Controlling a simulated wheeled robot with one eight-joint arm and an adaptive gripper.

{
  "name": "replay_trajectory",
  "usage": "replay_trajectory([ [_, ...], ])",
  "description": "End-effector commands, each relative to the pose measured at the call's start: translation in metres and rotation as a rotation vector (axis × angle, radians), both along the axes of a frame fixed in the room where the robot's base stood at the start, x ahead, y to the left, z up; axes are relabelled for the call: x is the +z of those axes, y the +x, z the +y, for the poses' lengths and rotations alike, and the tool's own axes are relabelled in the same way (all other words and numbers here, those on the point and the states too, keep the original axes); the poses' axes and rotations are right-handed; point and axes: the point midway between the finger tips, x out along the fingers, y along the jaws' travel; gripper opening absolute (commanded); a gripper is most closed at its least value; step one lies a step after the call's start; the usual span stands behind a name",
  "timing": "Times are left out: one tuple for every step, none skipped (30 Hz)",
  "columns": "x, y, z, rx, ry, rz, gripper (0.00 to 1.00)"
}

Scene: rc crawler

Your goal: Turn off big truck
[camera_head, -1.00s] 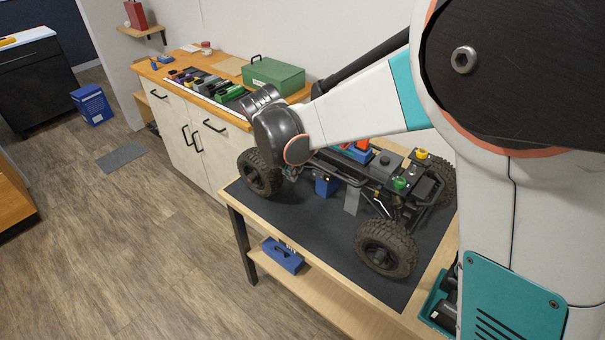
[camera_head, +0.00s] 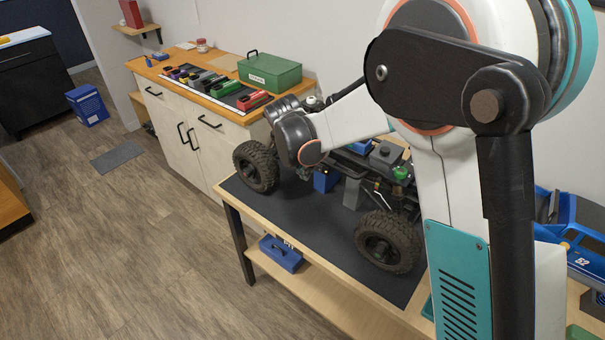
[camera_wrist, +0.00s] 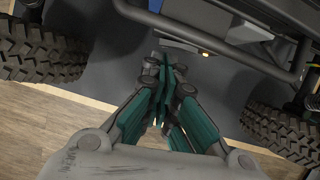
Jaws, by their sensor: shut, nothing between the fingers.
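The big truck, a black crawler chassis with knobby tyres (camera_head: 387,243), stands on a dark mat (camera_head: 285,215) on the work table. My arm covers its right rear part in the head view. A blue box (camera_head: 325,180) hangs low on its near side. In the wrist view my gripper (camera_wrist: 165,72) has its fingers together and empty, pointing at the truck's side between two tyres (camera_wrist: 40,55). A small lit orange light (camera_wrist: 205,54) shows just beyond the fingertips, on the truck's underside edge. I cannot tell whether the fingertips touch it. My wrist hides the fingers in the head view.
A black tube bar (camera_wrist: 230,40) runs along the truck's side close to the fingers. A blue toolbox (camera_head: 281,253) lies on the lower shelf. A blue truck body (camera_head: 575,240) is at right.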

Motion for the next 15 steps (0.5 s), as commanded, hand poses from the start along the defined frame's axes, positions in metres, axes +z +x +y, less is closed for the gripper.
replay_trajectory([
  [0.0001, 0.0002, -0.0001, 0.000, 0.000, 0.000, 0.00],
  [0.0002, 0.0002, -0.0001, 0.000, 0.000, 0.000, 0.00],
  [0.0003, 0.0001, -0.0001, 0.000, 0.000, 0.000, 0.00],
  [0.0004, 0.0001, 0.0000, 0.000, 0.000, 0.000, 0.00],
  [0.0004, 0.0001, 0.0000, 0.000, 0.000, 0.000, 0.00],
  [0.0003, 0.0000, 0.0001, 0.000, 0.000, 0.000, 0.00],
  [0.0003, 0.0000, 0.0001, 0.000, 0.000, 0.000, 0.00],
  [0.0003, 0.0002, 0.0000, 0.000, 0.000, 0.000, 0.00],
  [0.0004, 0.0013, -0.0002, 0.000, 0.000, 0.000, 0.00],
  [0.0006, 0.0029, -0.0007, 0.000, 0.000, 0.000, 0.00],
  [0.0007, 0.0052, -0.0012, -0.001, 0.000, 0.000, 0.00],
  [0.0011, 0.0086, -0.0018, -0.005, 0.000, 0.000, 0.00],
  [0.0009, 0.0083, -0.0015, -0.008, 0.000, 0.001, 0.00],
  [0.0006, 0.0078, -0.0016, -0.007, 0.000, 0.000, 0.00],
  [0.0005, 0.0078, -0.0015, -0.006, 0.000, 0.000, 0.00],
])
